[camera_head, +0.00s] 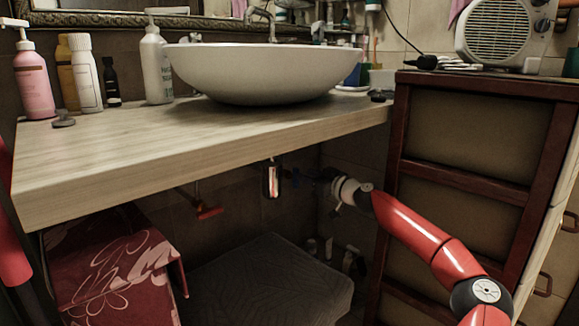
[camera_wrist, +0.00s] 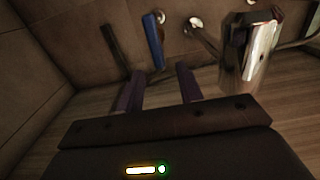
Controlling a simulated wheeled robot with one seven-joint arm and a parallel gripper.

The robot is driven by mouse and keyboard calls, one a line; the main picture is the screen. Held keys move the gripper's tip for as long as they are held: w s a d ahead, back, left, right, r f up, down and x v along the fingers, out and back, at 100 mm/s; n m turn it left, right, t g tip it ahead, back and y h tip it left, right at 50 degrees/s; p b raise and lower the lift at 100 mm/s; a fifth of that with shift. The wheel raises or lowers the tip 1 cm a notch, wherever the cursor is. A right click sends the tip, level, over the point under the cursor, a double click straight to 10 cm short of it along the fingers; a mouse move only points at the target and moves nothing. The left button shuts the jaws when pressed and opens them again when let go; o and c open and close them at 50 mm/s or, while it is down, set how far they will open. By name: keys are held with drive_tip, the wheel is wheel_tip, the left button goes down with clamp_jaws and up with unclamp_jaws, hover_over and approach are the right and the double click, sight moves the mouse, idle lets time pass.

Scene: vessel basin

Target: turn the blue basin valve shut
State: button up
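The blue basin valve handle (camera_wrist: 153,42) is a narrow blue bar in the wrist view, just beyond my fingers. My gripper (camera_wrist: 161,72) is open, with one dark finger on each side of a gap. The handle's near end shows in line with this gap; I cannot tell whether it lies between the fingertips or touches one. Nothing is visibly held. In the head view my arm reaches under the counter from the right, and the gripper beyond the white wrist is dark and hard to make out. The blue handle is not clear there.
A chrome drain trap (camera_wrist: 245,60) stands right of the handle; it also hangs under the counter (camera_head: 271,180). A red valve handle (camera_head: 210,213) is further left. The wooden counter (camera_head: 200,150) bears a white basin (camera_head: 265,75). A brown cabinet (camera_head: 470,180) stands right.

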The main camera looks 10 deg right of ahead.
sight(292, 174)
drive_tip(key=shift+p+x, duration=0.55)
drive_tip(key=shift+x, duration=3.35)
drive_tip(key=shift+d, duration=0.1)
drive_tip(key=shift+c, duration=0.3)
clamp_jaws()
